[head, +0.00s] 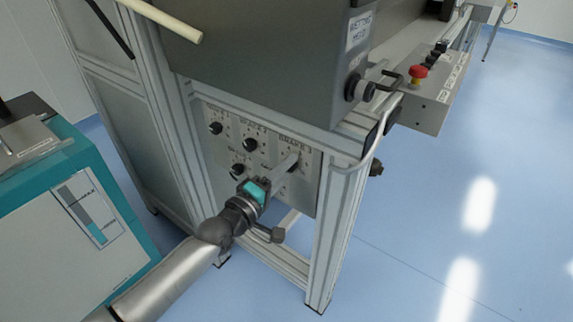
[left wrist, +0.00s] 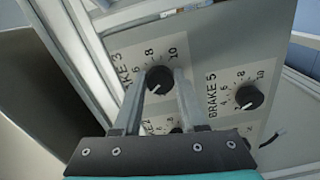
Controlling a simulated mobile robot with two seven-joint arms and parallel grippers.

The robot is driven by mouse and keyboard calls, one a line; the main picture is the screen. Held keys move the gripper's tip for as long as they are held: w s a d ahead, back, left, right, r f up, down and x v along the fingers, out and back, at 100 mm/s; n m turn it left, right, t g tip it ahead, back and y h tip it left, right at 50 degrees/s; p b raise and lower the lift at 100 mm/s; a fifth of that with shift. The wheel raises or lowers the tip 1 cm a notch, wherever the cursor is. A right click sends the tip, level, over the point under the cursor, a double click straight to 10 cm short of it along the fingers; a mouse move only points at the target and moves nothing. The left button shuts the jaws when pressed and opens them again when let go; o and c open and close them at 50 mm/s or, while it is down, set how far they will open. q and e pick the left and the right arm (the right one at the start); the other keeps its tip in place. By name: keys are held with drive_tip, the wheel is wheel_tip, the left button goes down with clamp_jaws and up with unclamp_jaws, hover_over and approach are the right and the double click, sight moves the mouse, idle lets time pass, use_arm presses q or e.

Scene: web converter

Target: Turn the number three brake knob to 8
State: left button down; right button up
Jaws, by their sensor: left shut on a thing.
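The number three brake knob (left wrist: 158,79) is a round black knob on a grey panel, beside the label BRAKE 3 and a printed scale on which 6, 8 and 10 can be read. My left gripper (left wrist: 160,84) has one finger on either side of it and is shut on it. In the head view my left gripper (head: 291,163) reaches the upper right of the brake panel (head: 308,190), and its fingers hide the knob there. My right gripper is not in view.
The BRAKE 5 knob (left wrist: 249,97) sits close by on the same panel. More black knobs (head: 249,144) are left of my gripper. A grey box (head: 275,60) overhangs the panel. A teal cabinet (head: 120,195) stands at the left. The blue floor at right is clear.

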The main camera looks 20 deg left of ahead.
use_arm(q)
drive_tip(key=m+p, duration=0.4)
drive_tip(key=m, duration=0.7)
drive_tip(key=m+p, duration=0.4)
drive_tip(key=m, duration=0.8)
drive_tip(key=shift+a+f+p, duration=0.1)
drive_tip(key=shift+a+p, duration=0.1)
drive_tip(key=shift+p, duration=0.1)
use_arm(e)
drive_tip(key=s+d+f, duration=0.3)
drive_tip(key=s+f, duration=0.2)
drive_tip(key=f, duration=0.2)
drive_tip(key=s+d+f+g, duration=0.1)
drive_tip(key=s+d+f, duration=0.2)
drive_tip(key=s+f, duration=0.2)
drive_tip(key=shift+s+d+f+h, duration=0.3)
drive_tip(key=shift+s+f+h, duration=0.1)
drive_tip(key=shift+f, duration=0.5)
use_arm(q)
drive_tip(key=shift+c, duration=2.3)
unclamp_jaws()
